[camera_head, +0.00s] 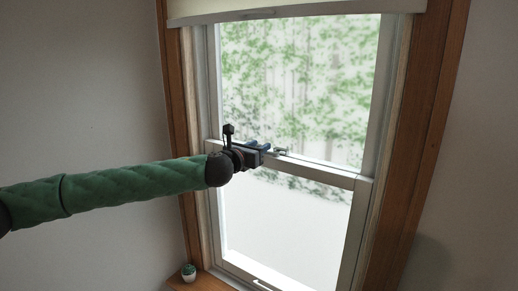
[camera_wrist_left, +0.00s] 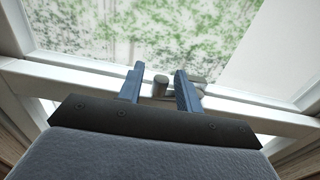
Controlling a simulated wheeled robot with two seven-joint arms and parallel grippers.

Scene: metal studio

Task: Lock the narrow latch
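The narrow latch (camera_head: 280,151) is a small metal fitting on the window's middle rail. It also shows in the left wrist view (camera_wrist_left: 160,87), where its round knob stands between the fingers, with a further part just behind the right finger. My left gripper (camera_head: 266,146) is at the rail, just left of the latch in the head view. In the left wrist view my left gripper (camera_wrist_left: 158,85) is open, with a finger on either side of the knob. I cannot tell whether a finger touches the latch. My right gripper is not in view.
The white sash window (camera_head: 365,120) sits in a wooden frame (camera_head: 430,110) with a rolled blind (camera_head: 300,8) at the top. A small potted plant (camera_head: 188,272) stands on the sill at lower left. The space before the window's right side is clear.

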